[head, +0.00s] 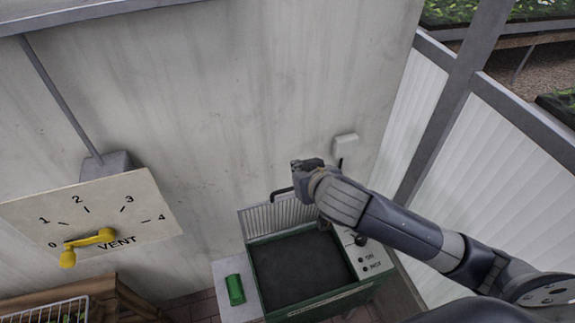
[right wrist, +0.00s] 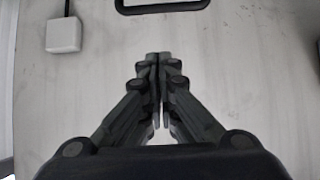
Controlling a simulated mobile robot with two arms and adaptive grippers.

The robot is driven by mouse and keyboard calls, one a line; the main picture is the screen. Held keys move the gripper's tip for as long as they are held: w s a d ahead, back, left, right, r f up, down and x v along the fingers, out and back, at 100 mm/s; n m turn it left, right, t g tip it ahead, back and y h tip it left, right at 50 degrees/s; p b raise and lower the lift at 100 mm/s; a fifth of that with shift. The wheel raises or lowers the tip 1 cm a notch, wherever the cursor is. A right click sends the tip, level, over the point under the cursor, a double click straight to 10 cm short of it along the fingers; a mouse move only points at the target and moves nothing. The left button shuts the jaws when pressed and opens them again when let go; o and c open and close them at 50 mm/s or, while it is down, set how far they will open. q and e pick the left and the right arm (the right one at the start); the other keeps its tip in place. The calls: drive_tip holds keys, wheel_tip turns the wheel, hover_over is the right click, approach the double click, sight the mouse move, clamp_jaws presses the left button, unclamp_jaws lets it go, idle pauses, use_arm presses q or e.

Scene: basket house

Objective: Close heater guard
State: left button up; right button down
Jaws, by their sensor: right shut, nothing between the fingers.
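The heater (head: 345,291) is a green box with a dark top, standing against the wall at the lower middle of the head view. Its guard (head: 270,218), a pale slatted panel, stands raised along the back edge. A dark handle (head: 281,191) sits at the guard's top edge. My right gripper (head: 300,166) is above the guard's right part, close to the handle; contact cannot be told. In the right wrist view my right gripper (right wrist: 158,60) is shut and empty, with a dark loop (right wrist: 160,8), likely the handle, beyond its tips. My left gripper is out of view.
A control panel (head: 371,259) with a knob is on the heater's right side. A white wall box (head: 345,145) is behind my right arm. A green cylinder (head: 235,289) lies on a pale surface left of the heater. A vent dial board (head: 140,205) with a yellow lever is at left.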

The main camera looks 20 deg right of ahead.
drive_tip(key=p+x, duration=0.1)
drive_tip(key=x, duration=0.2)
drive_tip(key=f+p, duration=0.2)
drive_tip(key=w+f+p, duration=0.1)
drive_tip(key=f+p, duration=0.1)
drive_tip(key=shift+f, duration=0.3)
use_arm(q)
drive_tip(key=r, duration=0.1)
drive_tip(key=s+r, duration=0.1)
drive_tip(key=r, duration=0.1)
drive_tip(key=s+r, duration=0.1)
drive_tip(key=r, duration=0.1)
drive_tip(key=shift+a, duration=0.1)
use_arm(e)
drive_tip(key=shift+w+a+f, duration=0.1)
drive_tip(key=shift+f, duration=0.05)
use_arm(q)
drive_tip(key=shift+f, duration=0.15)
